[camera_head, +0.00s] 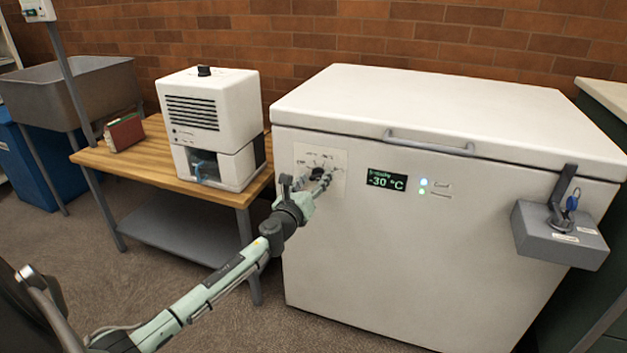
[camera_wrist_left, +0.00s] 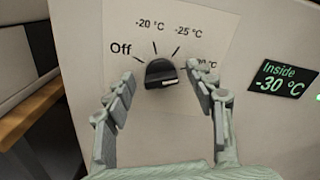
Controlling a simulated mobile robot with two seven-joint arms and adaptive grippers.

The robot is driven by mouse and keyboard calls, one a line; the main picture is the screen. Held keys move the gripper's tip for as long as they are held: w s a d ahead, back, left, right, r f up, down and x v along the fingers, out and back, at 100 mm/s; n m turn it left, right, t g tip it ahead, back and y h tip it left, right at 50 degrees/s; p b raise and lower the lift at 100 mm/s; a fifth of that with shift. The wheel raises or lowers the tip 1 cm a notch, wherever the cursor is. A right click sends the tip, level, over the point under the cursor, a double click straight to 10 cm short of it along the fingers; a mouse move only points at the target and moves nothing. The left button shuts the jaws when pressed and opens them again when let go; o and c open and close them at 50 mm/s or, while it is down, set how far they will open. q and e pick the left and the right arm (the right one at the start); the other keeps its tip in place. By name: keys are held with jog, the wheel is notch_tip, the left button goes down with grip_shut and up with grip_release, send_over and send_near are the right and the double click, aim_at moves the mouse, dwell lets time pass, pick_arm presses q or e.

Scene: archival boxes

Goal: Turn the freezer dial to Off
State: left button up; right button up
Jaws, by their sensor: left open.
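The white chest freezer (camera_head: 400,240) stands against the brick wall with its lid closed. Its black dial (camera_wrist_left: 161,73) sits on a pale label panel marked Off, -20 °C, -25 °C and a partly hidden -30 °C. The dial's white mark is at its right side, toward the -30 °C label. The display (camera_head: 386,181) reads -30 °C. My left gripper (camera_wrist_left: 165,85) is open, with one finger on each side of the dial; I cannot tell if they touch it. In the head view my left gripper (camera_head: 312,184) partly covers the dial panel. My right gripper is not in view.
A wooden table (camera_head: 150,165) left of the freezer holds a white machine (camera_head: 210,125) and a red-and-green box (camera_head: 124,132). A grey lock box (camera_head: 560,235) with a blue key juts from the freezer's right front. A handle (camera_head: 430,143) runs along the lid edge.

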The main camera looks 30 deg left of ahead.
pick_arm(q)
jog(key=c, duration=1.2)
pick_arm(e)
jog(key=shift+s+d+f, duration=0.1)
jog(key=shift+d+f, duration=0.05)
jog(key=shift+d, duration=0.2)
